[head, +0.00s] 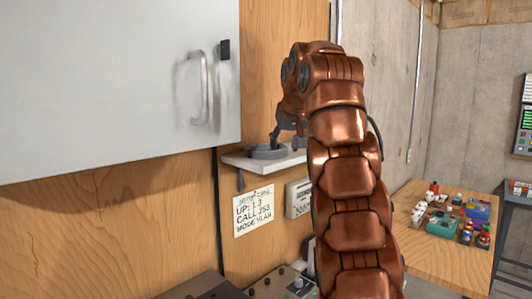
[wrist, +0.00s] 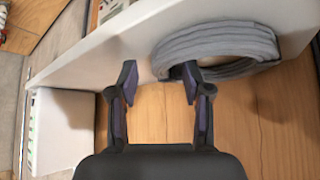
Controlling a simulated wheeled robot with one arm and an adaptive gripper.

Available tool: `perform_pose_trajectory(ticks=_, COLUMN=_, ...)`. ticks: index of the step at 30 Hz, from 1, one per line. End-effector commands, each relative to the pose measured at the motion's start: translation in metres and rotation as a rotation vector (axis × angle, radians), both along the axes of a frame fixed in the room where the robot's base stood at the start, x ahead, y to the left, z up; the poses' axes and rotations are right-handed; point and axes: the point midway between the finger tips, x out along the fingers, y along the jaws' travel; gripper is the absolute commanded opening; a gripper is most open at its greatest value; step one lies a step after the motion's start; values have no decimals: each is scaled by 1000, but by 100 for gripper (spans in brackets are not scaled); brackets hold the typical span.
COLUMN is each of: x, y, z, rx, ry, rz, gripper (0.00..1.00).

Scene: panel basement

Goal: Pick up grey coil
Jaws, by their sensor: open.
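The grey coil (head: 268,152) lies on a small white wall shelf (head: 288,163) in the head view. In the wrist view the coil (wrist: 218,42) is a thick ridged ring at upper right, on the white shelf (wrist: 95,55). My gripper (wrist: 160,72) is open and empty. Its right fingertip overlaps the coil's lower left part; I cannot tell whether it touches. Its left fingertip is left of the coil, over the shelf. In the head view my gripper (head: 283,130) is just above and beside the coil, partly hidden by my arm.
A white cabinet (head: 110,80) with a handle (head: 203,90) projects left of the shelf. A handwritten sign (head: 254,211) hangs below, with a beige box (head: 299,198) beside it. A wooden table (head: 417,246) with several small items stands at right.

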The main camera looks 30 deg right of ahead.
Motion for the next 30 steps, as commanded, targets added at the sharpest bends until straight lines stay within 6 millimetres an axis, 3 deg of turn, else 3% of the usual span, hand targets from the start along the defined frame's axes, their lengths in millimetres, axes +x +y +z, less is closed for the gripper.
perform_pose_trajectory(ticks=2, x=0, y=0, z=0, rx=0, ry=0, rz=0, gripper=44)
perform_pose_trajectory(ticks=15, x=0, y=0, z=0, rx=0, ry=0, rz=0, gripper=0)
perform_pose_trajectory(ticks=30, x=0, y=0, z=5, rx=0, ry=0, rz=0, gripper=0)
